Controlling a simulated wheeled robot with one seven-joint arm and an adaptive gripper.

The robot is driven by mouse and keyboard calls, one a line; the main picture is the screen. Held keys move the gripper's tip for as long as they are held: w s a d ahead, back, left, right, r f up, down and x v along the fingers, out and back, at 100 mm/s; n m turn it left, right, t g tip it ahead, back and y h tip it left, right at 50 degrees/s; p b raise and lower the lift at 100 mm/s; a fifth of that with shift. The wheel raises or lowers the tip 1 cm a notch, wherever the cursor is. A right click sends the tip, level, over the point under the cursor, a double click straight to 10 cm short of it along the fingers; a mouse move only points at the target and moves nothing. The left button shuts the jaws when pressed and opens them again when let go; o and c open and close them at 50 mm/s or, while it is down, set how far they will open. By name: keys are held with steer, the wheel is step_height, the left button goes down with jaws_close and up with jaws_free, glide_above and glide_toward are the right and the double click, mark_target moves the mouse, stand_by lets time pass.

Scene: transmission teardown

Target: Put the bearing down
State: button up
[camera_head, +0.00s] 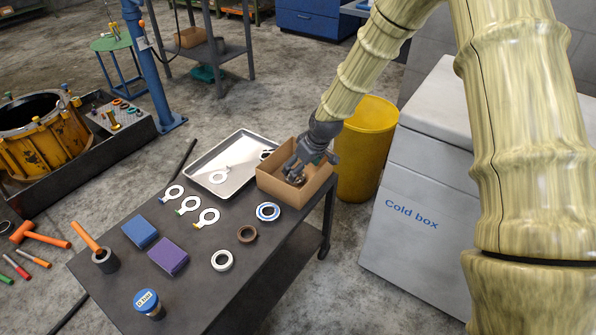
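My gripper (295,172) reaches down into an open cardboard box (310,189) at the far right end of the dark workbench (225,292). Something small and metallic shows at or below its fingertips, inside the box. I cannot tell whether the fingers hold it or whether it is the bearing.
Several tagged white rings, a blue block (140,232), a purple block (168,256) and a blue-lidded can (148,304) occupy the bench. A yellow bin (366,150) and the cold box (415,215) stand right.

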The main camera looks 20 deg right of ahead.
steer(key=v, duration=0.7)
steer(key=shift+p, duration=0.35)
